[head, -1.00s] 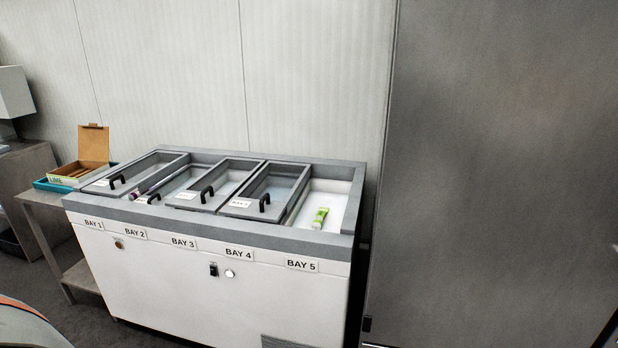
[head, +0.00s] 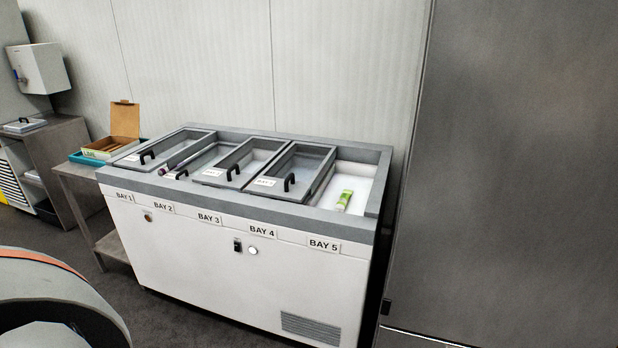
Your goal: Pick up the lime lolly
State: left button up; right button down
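The lime lolly (head: 344,199) is a small green and white wrapped packet. It lies in the open bay 5 at the right end of the white chest freezer (head: 220,262). Nothing covers it from above in the head view. Neither of my grippers shows in the head view. Only a rounded part of my own body shows at the lower left.
Lids with black handles lie over bays to the left; a purple item (head: 163,171) lies near bay 2. A large grey panel (head: 520,170) stands right of the freezer.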

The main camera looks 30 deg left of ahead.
aim_at(341, 206)
jog(key=u, duration=2.1)
jog(key=z, duration=1.3)
jog(key=i+j+z, duration=0.15)
jog(key=i+z, duration=0.15)
jog(key=i, duration=0.05)
